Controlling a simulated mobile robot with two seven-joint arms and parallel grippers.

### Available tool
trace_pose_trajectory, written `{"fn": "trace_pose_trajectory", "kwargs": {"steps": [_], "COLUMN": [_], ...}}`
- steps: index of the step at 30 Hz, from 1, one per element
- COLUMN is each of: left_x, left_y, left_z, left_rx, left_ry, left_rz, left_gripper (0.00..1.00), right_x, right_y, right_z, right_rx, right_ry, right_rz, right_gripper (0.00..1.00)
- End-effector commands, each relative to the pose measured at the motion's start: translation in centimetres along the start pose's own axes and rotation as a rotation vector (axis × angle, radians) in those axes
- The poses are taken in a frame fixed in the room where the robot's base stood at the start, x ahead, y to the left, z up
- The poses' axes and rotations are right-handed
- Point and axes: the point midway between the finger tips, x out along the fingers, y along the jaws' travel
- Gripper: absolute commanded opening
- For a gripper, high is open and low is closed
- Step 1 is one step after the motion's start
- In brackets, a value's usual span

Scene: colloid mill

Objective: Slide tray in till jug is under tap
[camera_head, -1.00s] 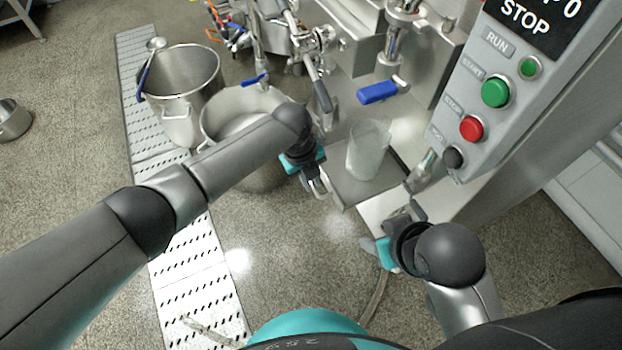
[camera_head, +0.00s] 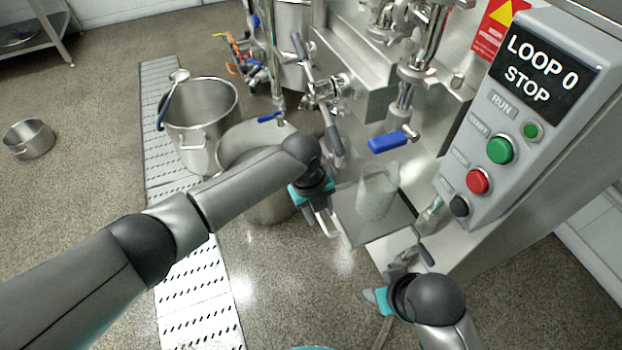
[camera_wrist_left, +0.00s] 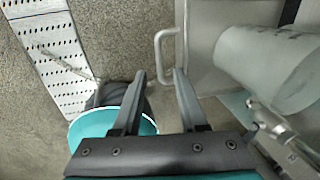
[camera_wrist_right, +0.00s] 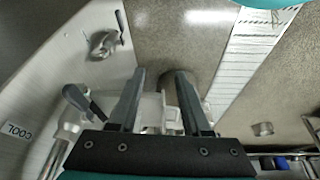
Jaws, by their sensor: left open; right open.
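The grey flat tray (camera_head: 350,229) sticks out from the machine. The clear jug (camera_head: 377,193) stands upright on it, below and a little left of the tap's blue handle (camera_head: 391,141) in the head view. My left gripper (camera_head: 326,222) is at the tray's left edge. In the left wrist view my left gripper (camera_wrist_left: 160,78) is open, its fingers on either side of the near end of the tray's loop handle (camera_wrist_left: 165,55); contact cannot be told. The jug (camera_wrist_left: 262,65) shows there too. My right gripper (camera_head: 372,296) is open and empty in the right wrist view (camera_wrist_right: 160,75).
A control panel (camera_head: 512,120) with coloured buttons stands to the right. Two steel pots (camera_head: 200,120) (camera_head: 240,150) are to the left, by a perforated floor drain (camera_head: 190,270). A small lever valve (camera_head: 425,245) is near my right gripper. The front floor is open.

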Motion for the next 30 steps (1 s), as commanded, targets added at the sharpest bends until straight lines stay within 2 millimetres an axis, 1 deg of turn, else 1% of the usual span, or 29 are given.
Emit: {"fn": "trace_pose_trajectory", "kwargs": {"steps": [1,10,15,26,30], "left_x": [-0.8,-3.8,-5.6,-9.4,-10.4], "left_y": [0.0,-0.1,0.0,0.0,0.0], "left_z": [0.0,0.1,0.1,0.1,0.0], "left_rx": [0.000,0.000,0.001,0.001,0.001], "left_ry": [0.000,-0.002,-0.002,-0.002,-0.001], "left_rz": [0.000,-0.001,0.000,-0.001,0.000], "left_gripper": [0.42,0.42,0.42,0.42,0.42], "right_x": [0.4,3.4,4.9,7.6,8.6], "right_y": [0.0,-0.1,-0.2,-0.2,0.1], "right_z": [0.2,2.3,3.8,7.3,8.0], "right_rx": [0.000,-0.002,-0.004,-0.007,-0.010], "right_ry": [-0.011,-0.063,-0.094,-0.151,-0.150], "right_rz": [-0.001,-0.003,-0.005,-0.006,-0.001], "right_gripper": [0.48,0.48,0.48,0.48,0.48]}}
